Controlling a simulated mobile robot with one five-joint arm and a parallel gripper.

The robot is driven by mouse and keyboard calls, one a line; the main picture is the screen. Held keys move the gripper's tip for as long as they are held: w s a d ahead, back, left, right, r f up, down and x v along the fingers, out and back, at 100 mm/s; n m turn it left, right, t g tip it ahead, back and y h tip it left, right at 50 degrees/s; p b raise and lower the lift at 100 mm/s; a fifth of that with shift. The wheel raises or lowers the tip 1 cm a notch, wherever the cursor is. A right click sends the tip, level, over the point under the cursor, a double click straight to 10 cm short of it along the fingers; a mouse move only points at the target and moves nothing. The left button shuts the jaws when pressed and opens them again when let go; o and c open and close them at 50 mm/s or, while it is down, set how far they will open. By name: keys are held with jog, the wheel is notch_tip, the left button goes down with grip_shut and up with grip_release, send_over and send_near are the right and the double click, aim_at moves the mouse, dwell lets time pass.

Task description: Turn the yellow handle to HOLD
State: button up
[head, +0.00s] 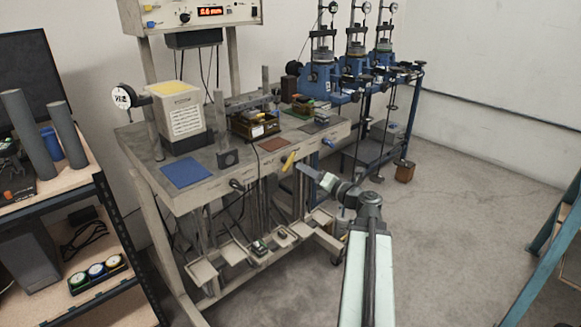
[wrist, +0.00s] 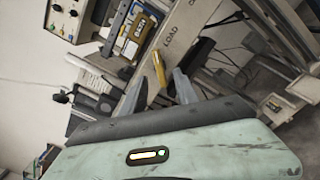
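The yellow handle (head: 288,161) sits on the front edge of the grey bench, tilted, its upper end leaning right in the head view. In the wrist view the yellow handle (wrist: 160,68) lies ahead of and roughly between the fingers. The word LOAD is printed on the bench edge close by; I cannot read a HOLD mark. My gripper (head: 304,169) is just right of the handle in the head view. In the wrist view my gripper (wrist: 161,77) has its fingers apart with nothing held. I cannot tell whether a finger touches the handle.
A blue handle (head: 328,142) and a black handle (head: 237,184) sit on the same edge, either side. The bench (head: 222,180) carries a blue mat (head: 186,172) and a white box (head: 184,118). A teal frame (head: 556,245) stands at right. The floor between is clear.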

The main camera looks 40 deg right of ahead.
aim_at(291, 163)
jog(key=w, duration=0.2)
jog(key=w+a, duration=0.1)
jog(key=w, duration=0.4)
jog(key=shift+w+a, duration=0.15)
jog(key=shift+w, duration=0.25)
grip_shut()
